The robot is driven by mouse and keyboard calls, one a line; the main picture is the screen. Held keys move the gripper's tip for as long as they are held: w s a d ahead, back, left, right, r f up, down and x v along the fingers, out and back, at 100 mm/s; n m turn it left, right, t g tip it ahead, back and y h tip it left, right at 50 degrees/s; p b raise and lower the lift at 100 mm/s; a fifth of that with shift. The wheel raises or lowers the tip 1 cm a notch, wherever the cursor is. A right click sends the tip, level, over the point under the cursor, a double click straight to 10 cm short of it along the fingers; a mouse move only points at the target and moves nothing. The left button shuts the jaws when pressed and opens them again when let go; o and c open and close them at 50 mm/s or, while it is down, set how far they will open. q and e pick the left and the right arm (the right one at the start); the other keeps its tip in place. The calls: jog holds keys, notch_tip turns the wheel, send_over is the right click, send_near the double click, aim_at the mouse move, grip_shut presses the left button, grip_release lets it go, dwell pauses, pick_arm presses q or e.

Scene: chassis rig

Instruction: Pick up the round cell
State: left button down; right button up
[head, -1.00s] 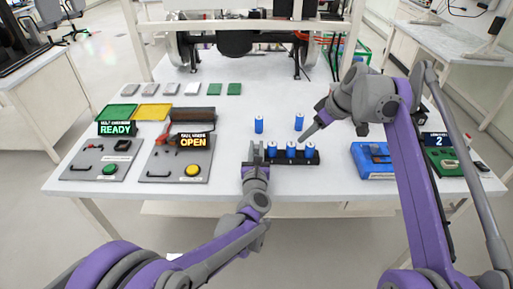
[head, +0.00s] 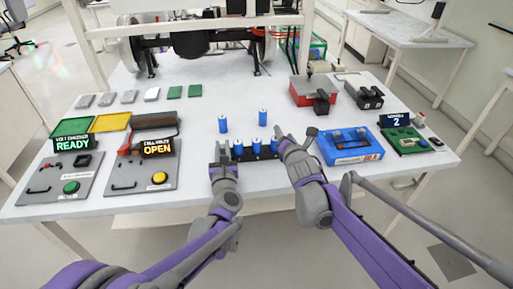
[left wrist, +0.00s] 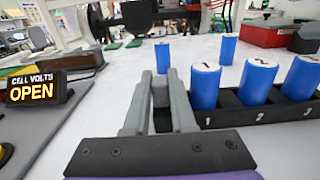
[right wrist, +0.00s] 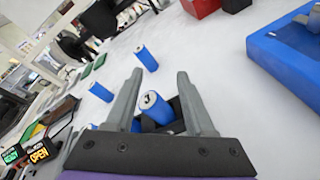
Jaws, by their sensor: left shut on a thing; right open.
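Three upright blue round cells numbered 1 (left wrist: 205,88), 2 (left wrist: 257,84) and 3 (left wrist: 303,80) stand in a black rack (left wrist: 240,116). Two more blue cells stand loose on the table behind it, one to the left (head: 222,124) and one to the right (head: 262,117). My left gripper (head: 221,152) is at the rack's left end, shut on a grey upright piece (left wrist: 160,96) there. My right gripper (head: 281,138) is open at the rack's right end. In the right wrist view a cell marked 3 (right wrist: 155,105) shows between its fingers; contact cannot be told.
A blue case (head: 350,147) and a green board unit (head: 405,140) lie to the right. A red box (head: 315,91) stands behind. Two grey panels (head: 60,180) with lit READY and OPEN signs are on the left. The table's middle back is clear.

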aim_at(255, 138)
jog(key=s+n, duration=0.1)
jog(key=s+a+n+t+y, duration=0.1)
jog(key=s+n, duration=0.1)
jog(key=s+a+n+y, duration=0.1)
jog(key=s+n, duration=0.1)
jog(key=shift+s+f+t, duration=0.1)
jog(key=shift+f+t, duration=0.2)
jog(key=shift+f, duration=0.05)
jog(key=s+a+n+y, duration=0.1)
jog(key=n, duration=0.1)
jog(key=s+a+f+n+y, duration=0.1)
jog(key=s+a+n, duration=0.1)
jog(key=shift+s+a+f+n, duration=0.1)
jog(key=shift+s+a+n, duration=0.2)
jog(key=shift+n, duration=0.1)
jog(key=shift+w+a+y, duration=0.2)
jog(key=shift+a+y, duration=0.05)
jog(key=shift+y, duration=0.05)
jog(key=x, duration=1.1)
jog(key=shift+w+d+f, duration=0.15)
jog(key=shift+d+f, duration=0.05)
grip_shut()
